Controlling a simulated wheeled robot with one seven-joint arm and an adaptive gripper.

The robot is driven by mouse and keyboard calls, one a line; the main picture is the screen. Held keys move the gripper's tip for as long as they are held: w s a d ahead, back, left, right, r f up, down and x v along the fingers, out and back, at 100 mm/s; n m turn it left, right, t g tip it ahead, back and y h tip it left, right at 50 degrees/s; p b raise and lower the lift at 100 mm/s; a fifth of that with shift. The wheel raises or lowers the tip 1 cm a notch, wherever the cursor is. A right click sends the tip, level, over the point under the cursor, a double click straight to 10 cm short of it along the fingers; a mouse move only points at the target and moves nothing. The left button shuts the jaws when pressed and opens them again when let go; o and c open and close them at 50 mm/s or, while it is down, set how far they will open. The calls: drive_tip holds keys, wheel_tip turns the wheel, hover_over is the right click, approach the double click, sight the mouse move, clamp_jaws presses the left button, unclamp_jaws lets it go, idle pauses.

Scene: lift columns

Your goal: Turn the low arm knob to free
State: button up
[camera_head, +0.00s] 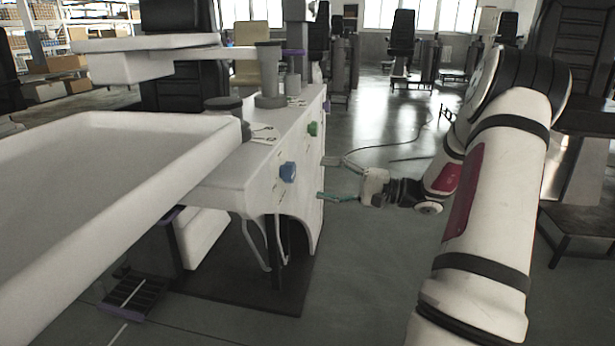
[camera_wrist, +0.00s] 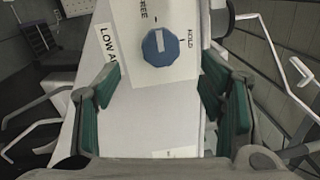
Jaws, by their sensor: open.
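The low arm knob (camera_wrist: 160,48) is blue and many-sided, with a white line on its face. It sits on a white panel beside the words "LOW A…", partly cut off. "FREE" (camera_wrist: 146,10) is above it and "HOLD" (camera_wrist: 190,42) to its right in the wrist view. The white line runs nearly up and down there; I cannot tell which end points. In the head view the blue knob (camera_head: 288,172) is on the column's side. My gripper (camera_head: 323,178) is open, its green-padded fingers apart, right of the knob and not touching it. Nothing is between the fingers (camera_wrist: 160,88).
A green knob (camera_head: 313,129) is farther along the same panel. A big white tray (camera_head: 100,200) fills the left. Thin bent handles (camera_head: 252,240) hang below the panel. The grey floor (camera_head: 370,270) right of the column is clear near my arm.

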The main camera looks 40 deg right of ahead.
drive_tip(key=shift+v, duration=1.9)
